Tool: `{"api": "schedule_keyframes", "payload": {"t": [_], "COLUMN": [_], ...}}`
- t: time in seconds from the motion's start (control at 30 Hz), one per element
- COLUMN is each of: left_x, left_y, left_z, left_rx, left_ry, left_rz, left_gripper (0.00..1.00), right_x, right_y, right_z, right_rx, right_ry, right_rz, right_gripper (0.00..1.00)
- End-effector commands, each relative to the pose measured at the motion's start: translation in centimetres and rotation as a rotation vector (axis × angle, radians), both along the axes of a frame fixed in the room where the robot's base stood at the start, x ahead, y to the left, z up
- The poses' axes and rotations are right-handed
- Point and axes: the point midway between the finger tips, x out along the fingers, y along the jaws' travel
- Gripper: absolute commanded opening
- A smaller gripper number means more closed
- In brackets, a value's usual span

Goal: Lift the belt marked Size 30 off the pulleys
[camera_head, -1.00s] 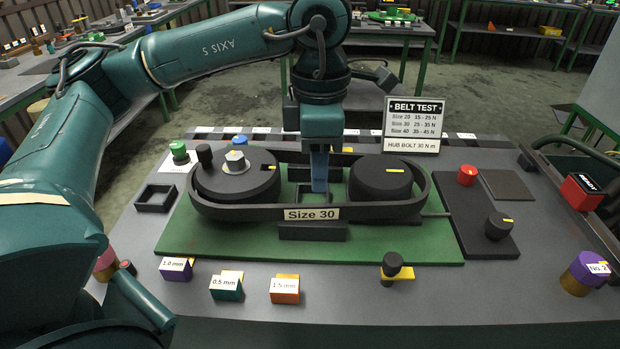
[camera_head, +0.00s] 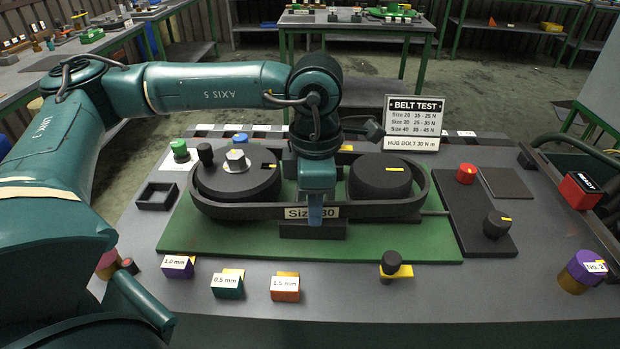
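The dark belt marked Size 30 (camera_head: 390,211) runs around two black pulleys, the left pulley (camera_head: 255,186) with a silver hex bolt on top and the right pulley (camera_head: 380,180). Its white Size 30 label (camera_head: 296,212) faces the front and is partly covered by my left gripper. My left gripper (camera_head: 315,218) points down at the belt's front run, in front of the label. Its fingers look edge-on, so I cannot tell whether they are open or hold the belt. My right gripper is not in view.
The pulleys stand on a green plate (camera_head: 200,235). Shim blocks marked 1.0 mm (camera_head: 177,267), 0.5 mm (camera_head: 227,284) and 1.5 mm (camera_head: 285,288) lie in front. A belt test sign (camera_head: 414,120) stands behind. A dark plate with a knob (camera_head: 497,225) is at right.

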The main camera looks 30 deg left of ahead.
Motion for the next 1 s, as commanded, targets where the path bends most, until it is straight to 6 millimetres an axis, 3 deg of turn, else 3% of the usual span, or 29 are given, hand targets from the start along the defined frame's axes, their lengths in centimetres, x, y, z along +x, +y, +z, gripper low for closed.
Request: {"api": "schedule_keyframes", "payload": {"t": [0.33, 0.77, 0.87, 1.0], "left_x": [0.0, 0.1, 0.1, 0.1], "left_y": [0.0, 0.0, -0.1, -0.1], "left_z": [0.0, 0.2, 0.8, 3.2], "left_rx": [0.0, 0.0, -0.001, -0.001], "left_ry": [0.0, -0.003, -0.005, -0.007], "left_rz": [0.0, 0.0, 0.0, -0.001], "left_gripper": [0.0, 0.0, 0.0, 0.0], "right_x": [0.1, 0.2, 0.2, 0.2], "right_y": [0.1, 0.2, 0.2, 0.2], "right_z": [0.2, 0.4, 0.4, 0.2], "right_rx": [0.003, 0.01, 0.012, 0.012], "right_ry": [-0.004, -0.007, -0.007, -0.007], "right_rz": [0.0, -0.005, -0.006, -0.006], "right_gripper": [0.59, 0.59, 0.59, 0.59]}}
